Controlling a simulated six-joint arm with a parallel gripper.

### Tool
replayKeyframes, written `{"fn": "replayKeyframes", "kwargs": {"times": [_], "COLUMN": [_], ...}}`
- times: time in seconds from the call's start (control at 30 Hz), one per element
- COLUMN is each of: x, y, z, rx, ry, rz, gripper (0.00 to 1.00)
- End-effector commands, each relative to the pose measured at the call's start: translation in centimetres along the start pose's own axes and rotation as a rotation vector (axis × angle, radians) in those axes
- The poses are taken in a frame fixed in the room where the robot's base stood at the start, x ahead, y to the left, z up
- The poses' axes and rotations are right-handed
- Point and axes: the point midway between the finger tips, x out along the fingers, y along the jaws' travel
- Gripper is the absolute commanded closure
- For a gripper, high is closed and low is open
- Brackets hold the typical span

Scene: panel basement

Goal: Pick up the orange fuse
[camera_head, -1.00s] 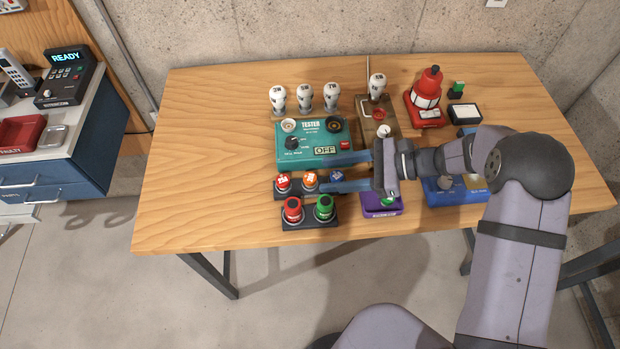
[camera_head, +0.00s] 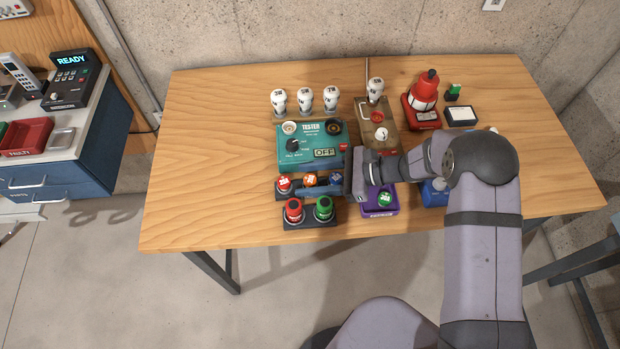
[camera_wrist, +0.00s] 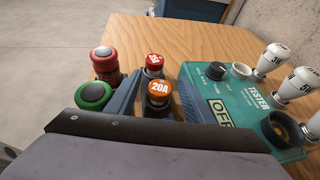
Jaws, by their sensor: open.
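The orange fuse (camera_head: 310,179) stands in a dark rack between a red fuse (camera_head: 284,183) and a blue fuse (camera_head: 337,177). In the wrist view its orange cap (camera_wrist: 159,88) marked 20A is close, in front of the red fuse (camera_wrist: 154,63). My gripper (camera_head: 318,184) is open and reaches low along the rack from the right. In the wrist view one blue finger is on each side of the orange fuse, and neither is clearly touching it. The fuse's lower body and the blue fuse are hidden there.
The teal tester (camera_head: 296,150), showing OFF, stands just behind the rack. Red (camera_head: 294,209) and green (camera_head: 324,207) buttons stand just in front. A purple tray (camera_head: 381,208) with a green-topped item lies to the right. The table's left side is clear.

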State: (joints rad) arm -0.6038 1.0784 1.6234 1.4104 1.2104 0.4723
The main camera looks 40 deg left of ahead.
Motion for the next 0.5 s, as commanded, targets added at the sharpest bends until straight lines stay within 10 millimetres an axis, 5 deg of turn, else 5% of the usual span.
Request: {"fn": "replayKeyframes", "kwargs": {"times": [0.1, 0.27, 0.5], "x": [-0.02, -0.03, -0.05], "y": [-0.01, -0.02, -0.02], "z": [-0.03, -0.02, -0.01], "rx": [0.0, 0.0, 0.0], "ry": [0.0, 0.0, 0.0], "rz": [0.0, 0.0, -0.001], "gripper": [0.58, 0.96, 0.97]}}
